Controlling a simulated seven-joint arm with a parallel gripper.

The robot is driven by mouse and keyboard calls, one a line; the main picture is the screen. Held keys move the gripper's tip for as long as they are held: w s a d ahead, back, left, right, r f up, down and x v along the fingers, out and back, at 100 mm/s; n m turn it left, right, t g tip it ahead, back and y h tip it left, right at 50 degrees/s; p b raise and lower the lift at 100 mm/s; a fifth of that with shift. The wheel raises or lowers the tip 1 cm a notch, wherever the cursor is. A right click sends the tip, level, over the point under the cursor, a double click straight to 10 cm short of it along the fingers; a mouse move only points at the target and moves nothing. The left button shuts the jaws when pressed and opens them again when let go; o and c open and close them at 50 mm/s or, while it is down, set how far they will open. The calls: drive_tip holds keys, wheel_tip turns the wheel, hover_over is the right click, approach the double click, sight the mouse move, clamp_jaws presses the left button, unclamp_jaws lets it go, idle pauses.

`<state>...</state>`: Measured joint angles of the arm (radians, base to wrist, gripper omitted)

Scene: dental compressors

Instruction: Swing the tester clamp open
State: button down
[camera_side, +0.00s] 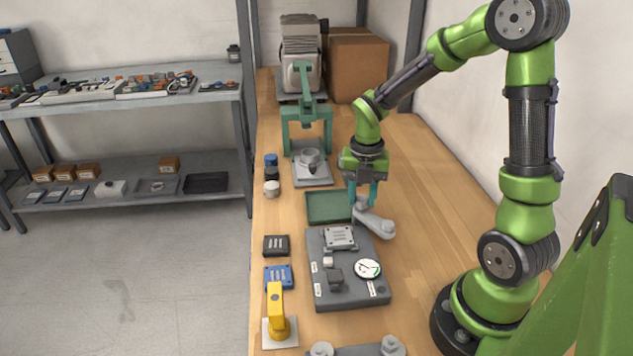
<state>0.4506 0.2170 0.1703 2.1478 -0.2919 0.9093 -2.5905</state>
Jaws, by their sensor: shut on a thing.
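The tester (322,285) is a dark grey base on the wooden bench with a round white dial gauge (367,268) and a light metal plate (340,237) on top. The tester clamp (377,222) is a light grey arm at the tester's far right corner. It reaches out past the far edge, angled away from the plate. My gripper (362,196) points down with its teal fingers shut on the clamp's far end. The fingers partly hide that end.
A green tray (325,207) lies just left of my gripper. A teal press (307,115) stands farther back. A black block (276,246), a blue block (278,276) and a yellow-handled tool (276,310) line the left bench edge. The bench right of the tester is clear.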

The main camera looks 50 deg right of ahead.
drive_tip(key=shift+n, duration=1.4)
drive_tip(key=c, duration=0.8)
unclamp_jaws()
drive_tip(key=shift+o, duration=0.2)
drive_tip(key=shift+r, duration=0.1)
wheel_tip(320, 180, up, 7)
drive_tip(key=shift+r, duration=0.2)
